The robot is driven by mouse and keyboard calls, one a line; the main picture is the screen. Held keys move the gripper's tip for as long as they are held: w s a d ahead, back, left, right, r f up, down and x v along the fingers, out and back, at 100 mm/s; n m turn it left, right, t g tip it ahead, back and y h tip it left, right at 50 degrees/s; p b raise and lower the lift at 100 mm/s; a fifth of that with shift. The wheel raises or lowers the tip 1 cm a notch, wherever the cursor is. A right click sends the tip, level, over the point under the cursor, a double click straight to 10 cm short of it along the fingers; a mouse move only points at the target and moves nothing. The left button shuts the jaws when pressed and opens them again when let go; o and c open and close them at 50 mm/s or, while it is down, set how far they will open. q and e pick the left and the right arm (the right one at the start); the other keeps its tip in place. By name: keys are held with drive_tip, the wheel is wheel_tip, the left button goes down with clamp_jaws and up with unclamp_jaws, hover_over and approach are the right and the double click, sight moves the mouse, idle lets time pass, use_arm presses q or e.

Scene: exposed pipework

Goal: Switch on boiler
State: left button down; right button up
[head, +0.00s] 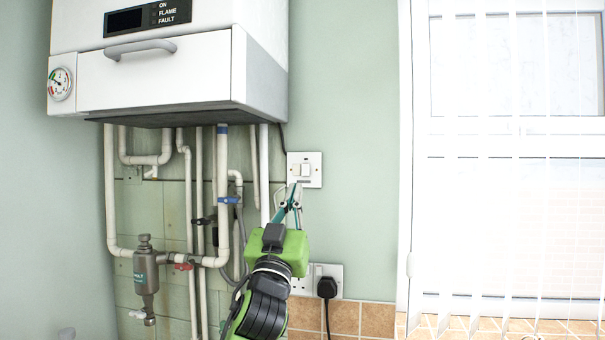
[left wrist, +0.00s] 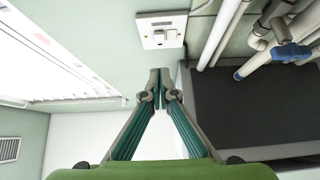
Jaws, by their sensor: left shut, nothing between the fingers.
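The white boiler (head: 165,65) hangs on the green wall, with a dark display panel (head: 148,18) and a pressure gauge (head: 61,84) on its front. A white wall switch (head: 304,170) is to the lower right of the boiler; it also shows at the top of the left wrist view (left wrist: 162,30). My left gripper (head: 297,188) is shut and empty, its fingertips just below the switch in the head view. In the left wrist view the fingertips (left wrist: 159,72) point toward the switch plate; I cannot tell whether they touch it. My right gripper is not in view.
White pipes (head: 110,190) run down below the boiler, with a grey filter (head: 146,270) and a red valve handle (head: 184,266). A socket with a black plug (head: 327,287) is below the switch. A window with blinds (head: 510,150) is at the right.

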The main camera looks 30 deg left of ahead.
sight(306, 169)
use_arm(q)
drive_tip(key=w+r+p, duration=0.1)
drive_tip(key=w, duration=0.1)
drive_tip(key=w+a+r+p, duration=0.1)
drive_tip(key=w, duration=0.1)
drive_tip(key=w+p, duration=0.1)
drive_tip(key=w, duration=0.1)
drive_tip(key=shift+w+a+r, duration=0.25)
drive_tip(key=shift+a+r, duration=0.15)
drive_tip(key=shift+w+a+f, duration=0.1)
drive_tip(key=shift+w+f, duration=0.1)
drive_tip(key=shift+w, duration=0.35)
drive_tip(key=shift+s, duration=0.1)
